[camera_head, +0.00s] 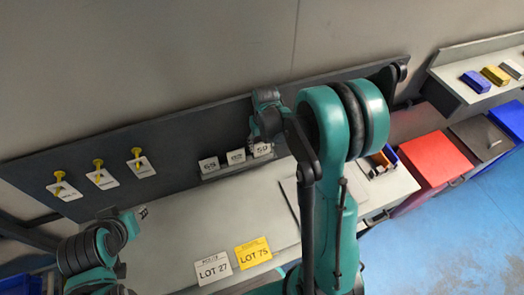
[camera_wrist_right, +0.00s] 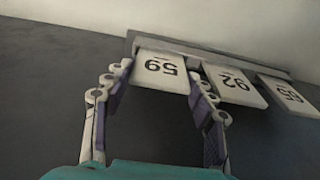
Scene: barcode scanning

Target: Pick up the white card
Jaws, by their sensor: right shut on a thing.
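Three white numbered cards stand in a row on a dark ledge on the back panel: card 65 (camera_head: 209,165), card 92 (camera_head: 236,157) and card 59 (camera_head: 263,149). My right gripper (camera_head: 261,137) is at card 59. In the right wrist view, its fingers (camera_wrist_right: 160,75) are shut on the side edges of card 59 (camera_wrist_right: 160,66), which still sits at the ledge. A white LOT 27 card (camera_head: 213,267) lies on the table beside a yellow LOT 75 card (camera_head: 253,253). My left gripper (camera_head: 125,217) is low at the left; its fingers are unclear.
Several yellow hooks with small white tags (camera_head: 99,178) are on the panel at the left. A red bin (camera_head: 434,158) and a grey bin (camera_head: 482,138) stand at the right. The table (camera_head: 185,225) is largely bare in the middle. My right arm hides part of it.

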